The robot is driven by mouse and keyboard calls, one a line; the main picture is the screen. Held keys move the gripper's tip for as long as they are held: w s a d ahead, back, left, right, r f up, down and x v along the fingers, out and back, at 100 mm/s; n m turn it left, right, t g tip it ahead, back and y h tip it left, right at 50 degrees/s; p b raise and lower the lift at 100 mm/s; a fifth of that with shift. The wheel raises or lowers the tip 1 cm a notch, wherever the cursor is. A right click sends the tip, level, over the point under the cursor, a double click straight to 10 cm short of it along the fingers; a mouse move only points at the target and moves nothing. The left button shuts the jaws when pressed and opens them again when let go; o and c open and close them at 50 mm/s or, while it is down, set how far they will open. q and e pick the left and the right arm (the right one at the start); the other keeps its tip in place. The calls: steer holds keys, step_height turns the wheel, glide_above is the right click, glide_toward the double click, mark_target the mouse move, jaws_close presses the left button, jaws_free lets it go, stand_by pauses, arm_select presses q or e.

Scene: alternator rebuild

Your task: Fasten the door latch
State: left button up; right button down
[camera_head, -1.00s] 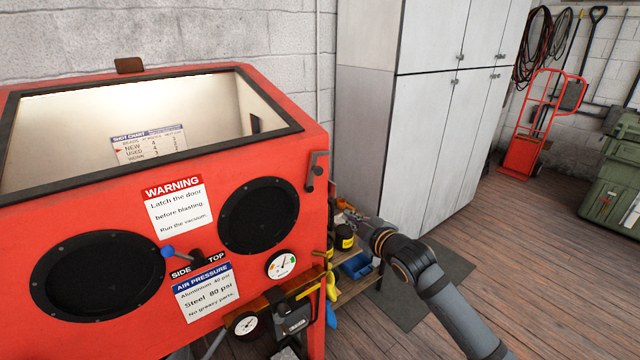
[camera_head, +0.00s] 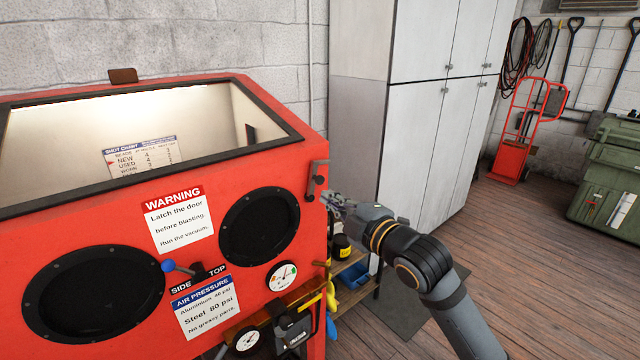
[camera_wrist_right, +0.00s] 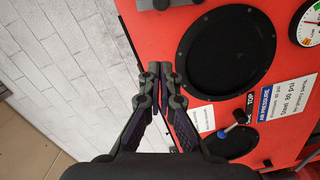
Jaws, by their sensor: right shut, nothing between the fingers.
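The door latch (camera_head: 317,180) is a grey metal lever with a dark knob, upright on the upper right corner of the red blast cabinet (camera_head: 120,215). My right gripper (camera_head: 328,198) is shut and empty, its tips close to the latch's lower end at the cabinet's right edge. I cannot tell whether they touch it. In the right wrist view the shut fingers (camera_wrist_right: 160,72) point at the cabinet's edge, next to a round black glove port (camera_wrist_right: 222,50). The latch is not clearly visible there. My left gripper is out of view.
A lever with a blue knob (camera_head: 168,265) stands out from the cabinet front, between the glove ports. A low shelf (camera_head: 355,290) with small items sits under my right arm. Tall grey cabinets (camera_head: 425,120) stand behind. The wooden floor at right is open.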

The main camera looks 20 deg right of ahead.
mark_target(321, 183)
steer(key=w+f+p, duration=0.1)
steer(key=w+p, duration=0.3)
steer(key=w, duration=0.6)
steer(key=shift+d+f, duration=0.3)
steer(key=shift+d, duration=0.1)
steer(key=shift+a, duration=0.15)
steer(key=shift+d, duration=0.3)
steer(key=shift+w+d+r+m, duration=0.1)
steer(key=shift+d+m, duration=0.15)
steer(key=shift+m, duration=0.45)
steer(key=w+d+f+m+b, duration=0.1)
steer(key=d+f+m+b, duration=0.1)
steer(key=m, duration=0.4)
steer(key=w+d+f+m+g+b, duration=0.1)
steer(key=d+f+m+b, duration=0.1)
steer(key=d+m, duration=0.2)
steer(key=m, duration=0.2)
steer(key=shift+w+d+f+m+y, duration=0.25)
steer(key=shift+d+f+m+y, duration=0.05)
steer(key=shift+d+y, duration=0.1)
